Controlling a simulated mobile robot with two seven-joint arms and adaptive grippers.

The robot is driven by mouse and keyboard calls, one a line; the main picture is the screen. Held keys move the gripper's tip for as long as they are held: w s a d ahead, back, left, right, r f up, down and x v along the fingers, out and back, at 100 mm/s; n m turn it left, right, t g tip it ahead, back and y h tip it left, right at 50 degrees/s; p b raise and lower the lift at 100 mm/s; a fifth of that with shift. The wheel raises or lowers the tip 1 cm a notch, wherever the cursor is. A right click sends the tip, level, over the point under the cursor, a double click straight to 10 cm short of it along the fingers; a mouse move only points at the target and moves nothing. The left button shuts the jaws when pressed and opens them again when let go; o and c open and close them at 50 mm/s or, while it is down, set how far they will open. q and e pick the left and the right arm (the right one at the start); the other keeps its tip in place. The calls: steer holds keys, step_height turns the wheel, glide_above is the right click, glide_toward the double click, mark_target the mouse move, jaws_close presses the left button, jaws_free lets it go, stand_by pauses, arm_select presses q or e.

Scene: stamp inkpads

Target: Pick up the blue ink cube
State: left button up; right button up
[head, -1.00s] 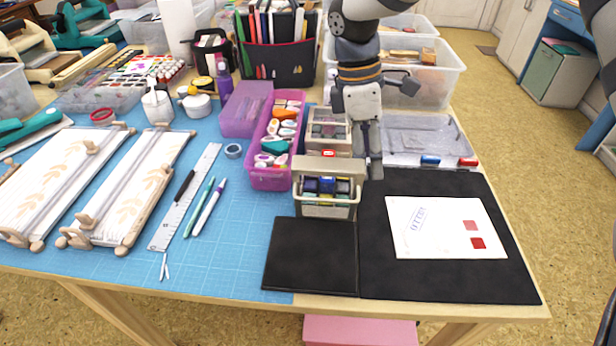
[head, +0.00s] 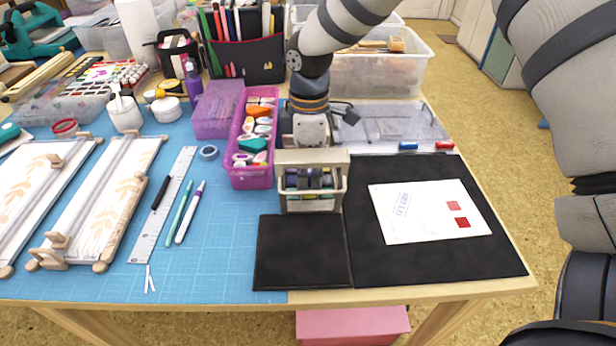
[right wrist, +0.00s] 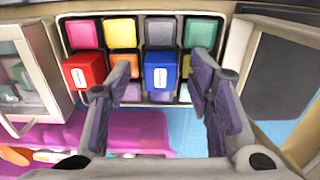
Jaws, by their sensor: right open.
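The blue ink cube (right wrist: 160,70) sits in a box of colored ink cubes in the right wrist view. My right gripper (right wrist: 163,72) is open, with one finger on each side of the blue cube. A red ink cube (right wrist: 83,71) stands to the left, outside the left finger. In the head view, the ink box (head: 312,206) stands behind the small black pad, with my right gripper over it. Its fingers and the blue cube are hard to make out there. My left gripper is not in view.
A white card (head: 420,228) lies on the black mat (head: 440,268) to the right. The small black pad (head: 301,252) lies clear in front.

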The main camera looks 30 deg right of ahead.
steer(key=shift+r, duration=0.1)
steer(key=c, duration=1)
step_height(320, 180, up, 10)
steer(key=shift+p, duration=0.4)
steer(key=o, duration=0.3)
steer(key=c, duration=0.4)
steer(key=shift+s, duration=0.1)
